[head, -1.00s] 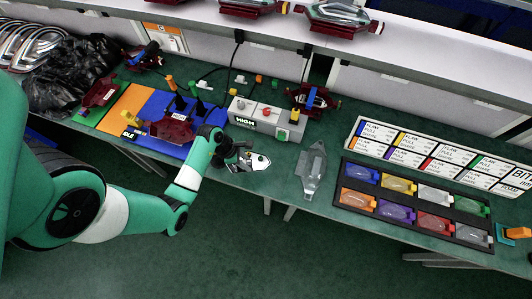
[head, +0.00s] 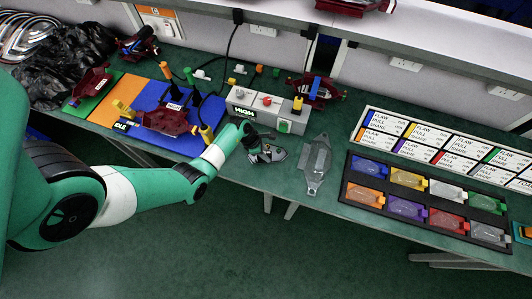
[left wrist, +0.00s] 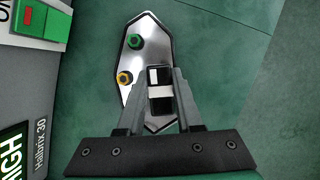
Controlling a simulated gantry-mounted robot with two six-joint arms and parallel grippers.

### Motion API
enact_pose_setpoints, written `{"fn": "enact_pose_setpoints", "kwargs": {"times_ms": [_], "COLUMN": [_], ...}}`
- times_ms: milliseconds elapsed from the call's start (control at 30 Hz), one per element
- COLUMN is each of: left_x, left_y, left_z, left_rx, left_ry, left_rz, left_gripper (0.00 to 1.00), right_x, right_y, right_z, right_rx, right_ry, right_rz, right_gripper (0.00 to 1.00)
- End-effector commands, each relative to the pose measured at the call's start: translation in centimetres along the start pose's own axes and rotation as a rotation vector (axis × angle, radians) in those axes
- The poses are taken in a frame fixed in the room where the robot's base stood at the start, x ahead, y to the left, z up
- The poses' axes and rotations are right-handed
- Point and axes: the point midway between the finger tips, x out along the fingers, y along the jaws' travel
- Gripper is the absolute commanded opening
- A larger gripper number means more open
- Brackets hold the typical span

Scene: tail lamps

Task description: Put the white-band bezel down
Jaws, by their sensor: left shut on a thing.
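The white-band bezel (left wrist: 147,62) is a silver, pointed plate with a dark rim, a green nut, a yellow nut and a black block with a white band. My left gripper (left wrist: 161,82) is shut on that block, one finger on each side. In the head view the bezel (head: 270,155) is at the end of my left gripper (head: 257,148), over the green bench (head: 225,175) near its front edge. I cannot tell whether it touches the bench. My right gripper is not in view.
A grey tester box (head: 258,108) stands just behind the bezel. A clear lens (head: 317,163) lies to its right. A black tray (head: 374,221) of coloured lenses is farther right. A blue mat (head: 160,150) with a red lamp housing (head: 167,120) is to the left.

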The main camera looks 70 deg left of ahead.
Motion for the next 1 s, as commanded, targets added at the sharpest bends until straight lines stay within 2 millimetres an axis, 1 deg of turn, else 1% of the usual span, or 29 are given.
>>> {"fn": "enact_pose_setpoints", "kwargs": {"times_ms": [200, 233, 367, 400, 633, 733, 767, 867, 1000], "left_x": [0.3, 0.2, 0.2, 0.2, 0.1, -0.5, -0.9, -2.8, -6.4], "left_y": [0.0, 0.0, 0.0, 0.0, 0.0, 0.0, 0.0, 0.1, 0.1], "left_z": [-0.1, -0.1, -0.1, -0.1, -0.1, 0.1, 0.1, 0.2, 0.3], "left_rx": [0.000, 0.000, 0.000, 0.000, 0.000, -0.001, -0.001, -0.002, -0.002], "left_ry": [0.000, 0.000, 0.000, 0.000, 0.000, 0.000, 0.000, -0.001, -0.002], "left_rz": [0.000, -0.001, -0.001, -0.001, -0.001, 0.000, 0.000, 0.002, 0.003], "left_gripper": [0.00, 0.40, 0.63, 0.64, 0.64, 0.64, 0.64, 0.64, 0.64], "right_x": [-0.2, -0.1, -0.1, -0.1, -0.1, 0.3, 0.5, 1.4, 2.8], "right_y": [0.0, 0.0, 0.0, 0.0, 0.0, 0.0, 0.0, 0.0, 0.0], "right_z": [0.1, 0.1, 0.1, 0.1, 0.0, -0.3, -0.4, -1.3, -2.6], "right_rx": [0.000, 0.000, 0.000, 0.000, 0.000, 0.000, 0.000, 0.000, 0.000], "right_ry": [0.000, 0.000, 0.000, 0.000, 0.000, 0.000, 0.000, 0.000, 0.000], "right_rz": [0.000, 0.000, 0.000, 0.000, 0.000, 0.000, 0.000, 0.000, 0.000], "right_gripper": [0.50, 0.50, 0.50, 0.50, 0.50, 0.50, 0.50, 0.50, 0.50]}}
